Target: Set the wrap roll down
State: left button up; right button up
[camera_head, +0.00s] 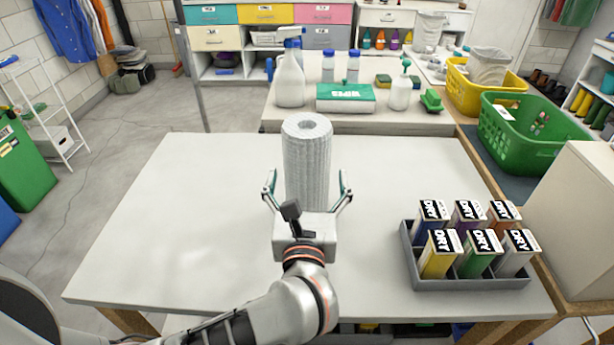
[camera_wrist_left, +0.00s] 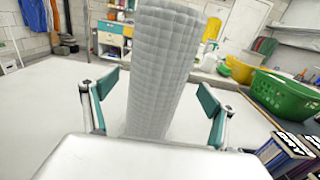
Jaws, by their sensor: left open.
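The wrap roll (camera_head: 306,165) is a pale grey-white cylinder with a hole in its top, standing upright on the white table (camera_head: 180,220). In the left wrist view the roll (camera_wrist_left: 160,70) rises between the fingers, with a visible gap on each side. My left gripper (camera_head: 309,192) is open around the lower part of the roll, its teal-padded fingers apart from it. The roll's base is hidden behind the gripper body in the head view. My right gripper is not in either view.
A grey tray (camera_head: 470,284) with several boxes stands on the table's right. Behind, a second table holds a white jug (camera_head: 290,82), bottles and a green box (camera_head: 346,97). Yellow (camera_head: 484,92) and green baskets (camera_head: 530,135) stand back right. The table's left side is clear.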

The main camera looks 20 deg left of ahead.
pick_arm(q)
jog(key=x, duration=0.4)
jog(key=shift+w+a+f, duration=0.1)
jog(key=shift+a, duration=0.1)
jog(key=shift+c, duration=0.2)
jog(key=c, duration=1.3)
jog(key=shift+c, duration=0.2)
